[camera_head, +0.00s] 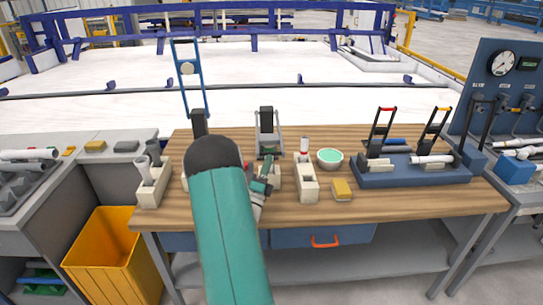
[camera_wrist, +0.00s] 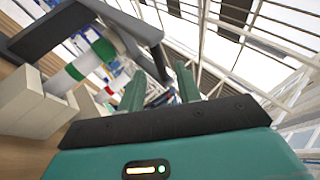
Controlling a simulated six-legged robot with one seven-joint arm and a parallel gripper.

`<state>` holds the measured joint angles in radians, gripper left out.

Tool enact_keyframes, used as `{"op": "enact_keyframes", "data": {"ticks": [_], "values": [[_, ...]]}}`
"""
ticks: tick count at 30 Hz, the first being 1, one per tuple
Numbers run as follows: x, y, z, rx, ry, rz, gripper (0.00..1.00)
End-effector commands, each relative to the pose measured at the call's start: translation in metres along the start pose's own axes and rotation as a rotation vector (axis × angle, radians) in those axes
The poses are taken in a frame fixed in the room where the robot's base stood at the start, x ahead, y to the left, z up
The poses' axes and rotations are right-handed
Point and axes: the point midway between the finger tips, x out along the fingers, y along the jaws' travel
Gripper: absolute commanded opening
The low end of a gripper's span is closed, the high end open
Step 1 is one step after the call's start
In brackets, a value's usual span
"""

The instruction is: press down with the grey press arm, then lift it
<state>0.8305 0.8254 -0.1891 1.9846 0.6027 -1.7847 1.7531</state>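The grey press arm (camera_head: 279,134) stands raised at the back middle of the wooden table, with a dark block at its top. My gripper (camera_head: 262,187) is in front of and below it, partly behind my teal forearm. In the wrist view my two teal fingers (camera_wrist: 160,88) are apart with a gap between them, and I see nothing clamped. A dark grey bar (camera_wrist: 52,30) crosses the upper left of that view and bends down beyond the fingers. Whether a finger touches the bar is unclear.
A tall blue frame (camera_head: 181,84) stands left of the press. A white holder (camera_head: 307,184), a bowl (camera_head: 330,158) and a yellow block (camera_head: 342,189) are to the right. A blue fixture (camera_head: 400,178) with raised levers sits farther right. A pale pipe holder (camera_head: 152,184) is left.

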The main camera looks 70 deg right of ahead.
Motion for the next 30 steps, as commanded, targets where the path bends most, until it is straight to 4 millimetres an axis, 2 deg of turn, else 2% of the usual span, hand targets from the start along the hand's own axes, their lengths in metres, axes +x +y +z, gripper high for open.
{"op": "enact_keyframes", "data": {"ticks": [6, 12, 16, 23, 28, 29, 30], "values": [[-0.050, 0.001, 0.000, -0.002, -0.001, 0.004, 0.34], [-0.081, 0.001, -0.001, -0.002, 0.000, 0.001, 0.34], [-0.089, 0.000, -0.001, -0.001, 0.001, 0.000, 0.34], [-0.090, 0.000, -0.001, 0.000, 0.001, -0.001, 0.34], [-0.087, -0.002, 0.000, -0.023, -0.001, 0.012, 0.04], [-0.085, -0.003, 0.001, -0.039, -0.004, 0.020, 0.00], [-0.082, -0.005, 0.002, -0.066, -0.007, 0.035, 0.00]]}}
